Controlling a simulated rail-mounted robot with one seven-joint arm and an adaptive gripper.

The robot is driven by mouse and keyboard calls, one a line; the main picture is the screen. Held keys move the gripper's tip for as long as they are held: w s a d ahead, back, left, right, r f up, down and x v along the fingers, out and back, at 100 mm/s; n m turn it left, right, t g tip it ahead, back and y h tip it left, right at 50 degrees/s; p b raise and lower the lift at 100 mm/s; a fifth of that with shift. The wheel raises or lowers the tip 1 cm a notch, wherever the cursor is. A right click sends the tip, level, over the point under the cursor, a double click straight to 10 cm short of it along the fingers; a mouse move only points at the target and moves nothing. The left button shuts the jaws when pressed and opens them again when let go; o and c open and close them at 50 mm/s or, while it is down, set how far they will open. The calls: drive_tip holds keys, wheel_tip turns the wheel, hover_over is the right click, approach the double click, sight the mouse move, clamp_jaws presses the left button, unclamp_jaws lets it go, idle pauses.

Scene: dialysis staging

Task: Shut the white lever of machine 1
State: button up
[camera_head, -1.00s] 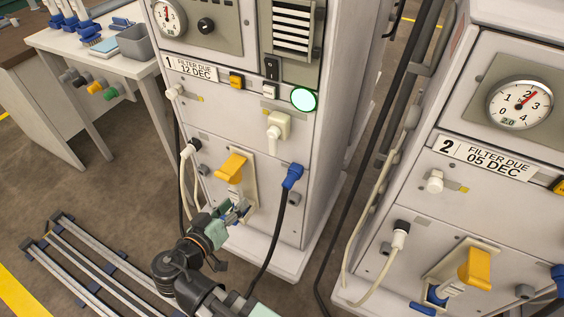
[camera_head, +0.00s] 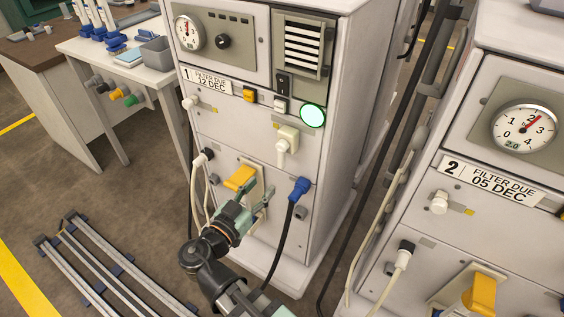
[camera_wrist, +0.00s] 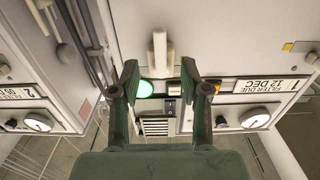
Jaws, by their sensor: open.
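The white lever (camera_head: 283,147) of machine 1 hangs down from a cream plate on the front panel, left of and below a lit green lamp (camera_head: 313,116). My gripper (camera_head: 257,194) is open and empty, below the white lever and in front of the yellow lever's plate. In the wrist view, which is upside down, the white lever (camera_wrist: 159,52) shows between the two open fingertips (camera_wrist: 159,73), apart from both. The distance from the fingertips to the lever is hard to tell.
The yellow lever (camera_head: 240,178) is just left of my gripper. A blue connector (camera_head: 299,187) with a black hose hangs to its right. Pale hoses run on the left. Machine 2 (camera_head: 470,215) stands at right. A rail frame (camera_head: 105,270) lies on the floor.

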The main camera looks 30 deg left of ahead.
sight(279, 166)
drive_tip(key=w, duration=1.1)
drive_tip(key=shift+a+p, duration=0.3)
clamp_jaws()
